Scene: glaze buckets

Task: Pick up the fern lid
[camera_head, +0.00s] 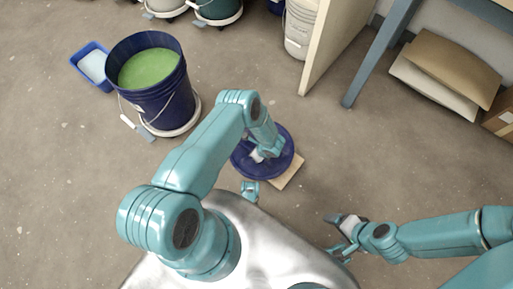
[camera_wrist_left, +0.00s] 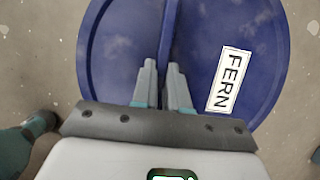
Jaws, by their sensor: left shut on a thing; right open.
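The fern lid (camera_head: 284,153) is a round dark blue disc in the middle of the head view, with my left forearm and wrist covering part of it. In the left wrist view the lid (camera_wrist_left: 122,45) fills the upper picture, with a raised bar across its middle and a white label (camera_wrist_left: 229,80) reading FERN. My left gripper (camera_wrist_left: 160,68) is shut on the lid's bar. Whether the lid is clear of what lies under it I cannot tell. My right gripper (camera_head: 337,234) is open and empty, low and to the right of the lid.
A flat wooden piece (camera_head: 289,175) shows under the lid's edge. A dark blue bucket of green glaze (camera_head: 150,70) stands on a wheeled base, beside a blue tray (camera_head: 92,66). A panel (camera_head: 335,45) and table leg (camera_head: 372,60) stand at upper right.

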